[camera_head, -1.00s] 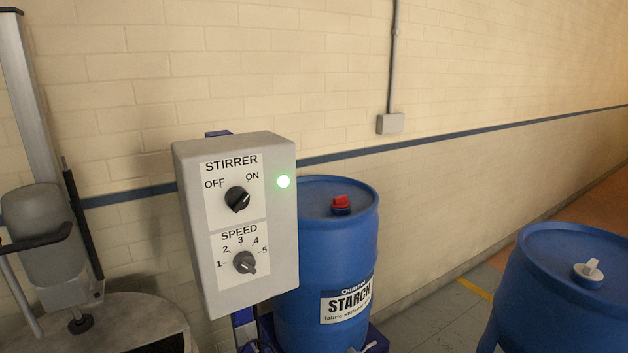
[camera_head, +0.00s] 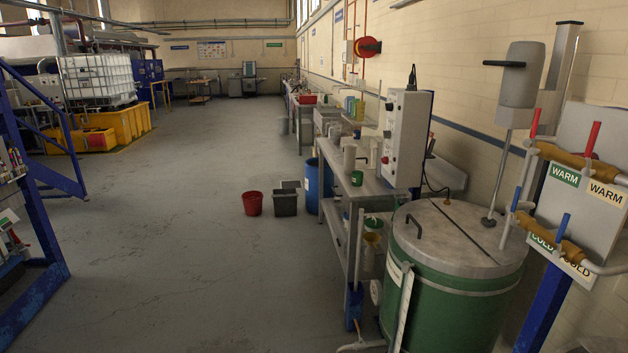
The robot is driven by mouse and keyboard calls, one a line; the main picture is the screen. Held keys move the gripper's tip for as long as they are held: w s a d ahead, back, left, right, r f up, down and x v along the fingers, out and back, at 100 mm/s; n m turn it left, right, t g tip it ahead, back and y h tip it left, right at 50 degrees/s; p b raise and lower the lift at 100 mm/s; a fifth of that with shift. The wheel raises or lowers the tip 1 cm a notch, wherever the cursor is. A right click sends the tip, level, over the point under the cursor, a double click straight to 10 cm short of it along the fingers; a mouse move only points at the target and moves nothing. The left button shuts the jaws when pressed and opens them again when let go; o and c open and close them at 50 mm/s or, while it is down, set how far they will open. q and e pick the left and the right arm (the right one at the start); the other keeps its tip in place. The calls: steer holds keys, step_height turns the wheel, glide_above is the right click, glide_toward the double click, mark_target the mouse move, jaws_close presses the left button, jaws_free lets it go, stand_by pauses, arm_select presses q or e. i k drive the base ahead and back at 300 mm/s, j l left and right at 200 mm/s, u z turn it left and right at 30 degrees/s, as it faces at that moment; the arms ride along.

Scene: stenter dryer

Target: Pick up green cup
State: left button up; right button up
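A small green cup (camera_head: 357,178) stands on the near part of the metal bench (camera_head: 376,190), beside a pale cylindrical container (camera_head: 349,158). It is small and far off, so its details are hard to tell. Neither of my grippers is in view.
A large green tank (camera_head: 450,290) with a grey lid stands before the bench, with warm and cold water valves (camera_head: 585,165) to its right.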

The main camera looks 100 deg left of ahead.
mark_target(357, 179)
steer(key=u, duration=3.15)
steer(key=i+j+u, duration=0.2)
steer(key=i, duration=0.15)
steer(key=i+u, duration=0.2)
steer(key=i+j+u, duration=0.15)
steer(key=i, duration=1.6)
